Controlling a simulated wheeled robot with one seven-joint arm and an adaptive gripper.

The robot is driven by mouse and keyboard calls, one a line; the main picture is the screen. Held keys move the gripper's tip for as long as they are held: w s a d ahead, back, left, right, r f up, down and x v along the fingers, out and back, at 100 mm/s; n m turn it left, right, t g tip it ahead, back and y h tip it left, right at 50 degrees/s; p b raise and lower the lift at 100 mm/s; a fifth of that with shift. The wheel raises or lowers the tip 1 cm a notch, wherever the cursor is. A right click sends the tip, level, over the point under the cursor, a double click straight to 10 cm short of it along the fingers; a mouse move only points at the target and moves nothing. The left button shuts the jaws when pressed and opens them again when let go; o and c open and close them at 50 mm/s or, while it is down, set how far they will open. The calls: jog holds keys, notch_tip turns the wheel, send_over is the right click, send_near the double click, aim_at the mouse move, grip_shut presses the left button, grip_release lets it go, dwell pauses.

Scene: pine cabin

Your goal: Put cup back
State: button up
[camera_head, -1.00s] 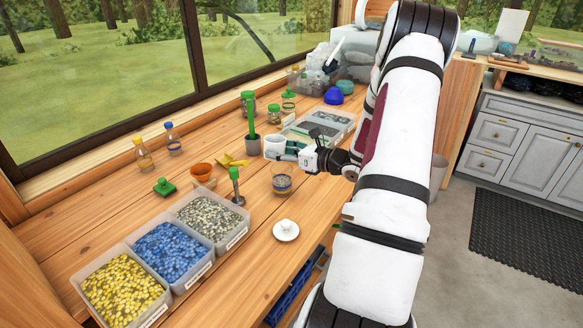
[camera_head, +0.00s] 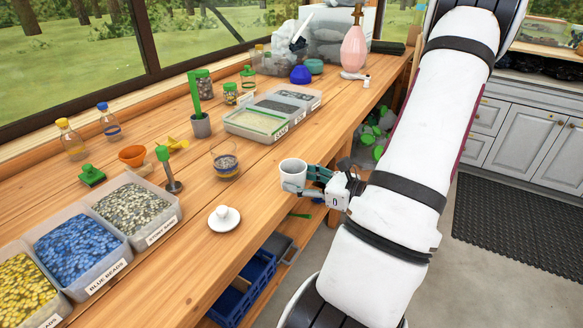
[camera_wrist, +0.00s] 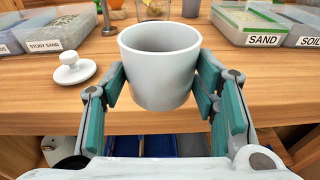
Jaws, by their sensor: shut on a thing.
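A plain white cup (camera_head: 293,170) is held upright by my gripper (camera_head: 296,188) at the front edge of the wooden bench. In the wrist view the cup (camera_wrist: 160,70) sits between the teal finger pads of my gripper (camera_wrist: 161,90), which press on its two sides; its inside looks empty. A white lid with a knob (camera_head: 224,218) lies on the bench to the left of the cup, apart from it. The lid also shows at the left of the wrist view (camera_wrist: 74,68).
Bead trays (camera_head: 135,212) line the bench's front left. A glass with layered contents (camera_head: 225,165) stands behind the lid. A sand tray (camera_head: 255,124) lies further back. Bare bench (camera_head: 188,238) surrounds the lid. Blue crates (camera_head: 243,285) sit below.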

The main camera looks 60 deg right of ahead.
jog(key=w+d, duration=0.3)
jog(key=w+d+f, duration=0.1)
jog(key=w+d, duration=0.7)
jog(key=shift+f, duration=1.95)
jog(key=shift+f+b, duration=0.15)
jog(key=shift+b, duration=0.2)
jog(key=o, duration=1.2)
